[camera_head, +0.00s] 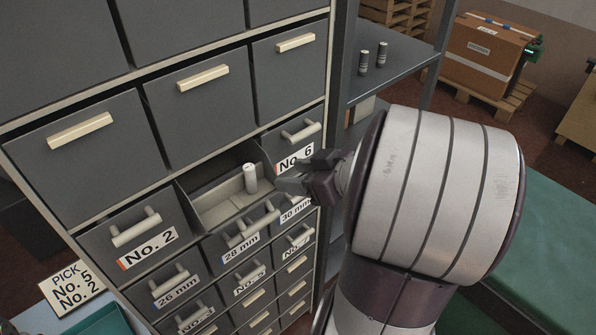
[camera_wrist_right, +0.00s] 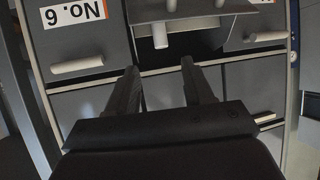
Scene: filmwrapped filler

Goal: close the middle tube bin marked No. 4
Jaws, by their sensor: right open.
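The middle tube bin (camera_head: 216,203), between the bins marked No. 2 (camera_head: 140,240) and No. 6 (camera_head: 300,158), stands pulled out. I can look down into its pale interior, and a small white cylinder stands inside. Its number is not readable. My right gripper (camera_head: 290,181) is open and empty, just right of the bin and in front of No. 6. My left gripper is out of view.
Bins marked 26 mm (camera_head: 178,289), 28 mm and 30 mm sit below, shut. Larger grey drawers (camera_head: 205,115) above are shut. A shelf (camera_head: 385,72) with two small dark cylinders stands at right. A cardboard box (camera_head: 487,55) rests on a pallet behind. A PICK sign (camera_head: 75,285) stands at lower left.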

